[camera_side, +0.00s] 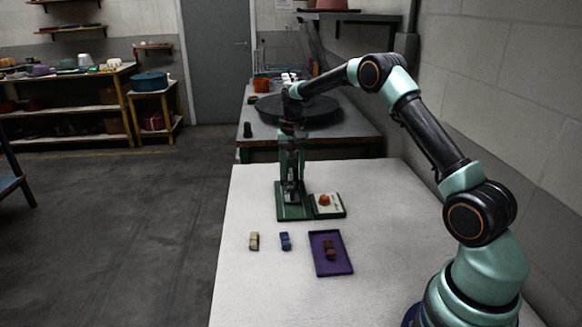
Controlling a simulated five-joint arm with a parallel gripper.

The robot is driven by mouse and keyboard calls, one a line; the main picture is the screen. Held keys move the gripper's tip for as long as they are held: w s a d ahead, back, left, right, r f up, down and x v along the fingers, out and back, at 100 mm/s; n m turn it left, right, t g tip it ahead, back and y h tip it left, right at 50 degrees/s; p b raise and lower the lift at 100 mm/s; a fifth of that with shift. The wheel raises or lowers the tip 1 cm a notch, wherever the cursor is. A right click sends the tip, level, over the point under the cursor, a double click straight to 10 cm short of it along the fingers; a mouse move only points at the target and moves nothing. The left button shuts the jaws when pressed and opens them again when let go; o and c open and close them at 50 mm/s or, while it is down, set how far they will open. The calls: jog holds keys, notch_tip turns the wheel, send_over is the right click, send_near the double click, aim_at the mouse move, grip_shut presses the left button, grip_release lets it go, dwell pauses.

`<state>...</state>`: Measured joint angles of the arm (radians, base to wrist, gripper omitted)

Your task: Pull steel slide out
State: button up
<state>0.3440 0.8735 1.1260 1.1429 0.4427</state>
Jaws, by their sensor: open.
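A green press (282,212) stands upright on its green base near the back of the pale table. A small steel-grey part, apparently the slide (291,193), shows low in the press. How far in or out it sits is too small to tell. My arm reaches from the right, and my gripper (291,128) points down at the top of the press. It is open, and no object shows between its fingers. Its fingertips are small and dark against the press, so I cannot tell whether they touch it.
A red button (324,199) on a pale panel (334,210) adjoins the press's right side. In front lie a beige toy car (254,241), a blue one (285,241) and a purple tray (334,268) holding a brown-red car (330,250). The table's left front is clear.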

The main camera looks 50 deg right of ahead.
aim_at(293, 188)
notch_tip(293, 188, down, 6)
jog(key=shift+f, duration=0.1)
dwell(0.4)
grip_shut()
dwell(1.2)
